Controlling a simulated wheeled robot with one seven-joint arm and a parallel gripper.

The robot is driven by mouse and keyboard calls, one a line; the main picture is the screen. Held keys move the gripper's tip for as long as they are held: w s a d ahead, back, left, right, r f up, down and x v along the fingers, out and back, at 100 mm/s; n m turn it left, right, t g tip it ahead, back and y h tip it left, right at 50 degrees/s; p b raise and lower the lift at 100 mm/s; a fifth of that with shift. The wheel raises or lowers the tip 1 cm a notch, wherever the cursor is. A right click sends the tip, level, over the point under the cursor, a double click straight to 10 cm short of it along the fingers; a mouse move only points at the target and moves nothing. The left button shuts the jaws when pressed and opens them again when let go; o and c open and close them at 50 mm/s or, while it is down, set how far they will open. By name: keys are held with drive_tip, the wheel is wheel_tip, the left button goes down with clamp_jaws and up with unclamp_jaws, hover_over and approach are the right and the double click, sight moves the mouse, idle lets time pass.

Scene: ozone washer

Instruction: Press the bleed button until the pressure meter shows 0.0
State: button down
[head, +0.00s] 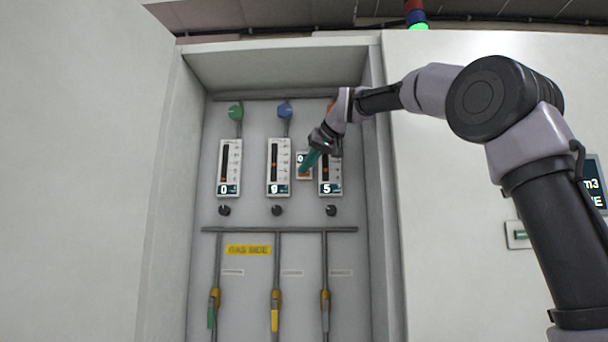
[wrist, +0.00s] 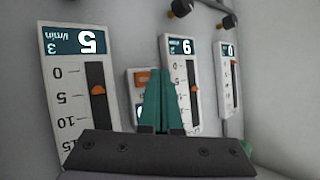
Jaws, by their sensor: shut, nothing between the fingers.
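A small white panel (head: 301,159) sits between the middle and right flow meters in the head view. A digit like 0 shows at its top left; the rest of the readout is hidden by my gripper. In the wrist view, upside down, the panel (wrist: 133,92) carries an orange button (wrist: 147,78). My gripper (head: 306,168) has green fingers, shut and empty, right in front of this panel. In the wrist view the fingertips (wrist: 164,68) lie just right of the orange button; I cannot tell whether they touch it.
White flow meters (head: 229,167), (head: 278,167) and (head: 330,188) flank the panel, reading 0, 9 and 5. Black knobs (head: 277,210) sit below them, with pipes and valves lower down. The recess side wall (head: 376,220) stands close to the right of my gripper.

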drive_tip(key=s, duration=0.5)
drive_tip(key=shift+a, duration=0.1)
idle(0.9)
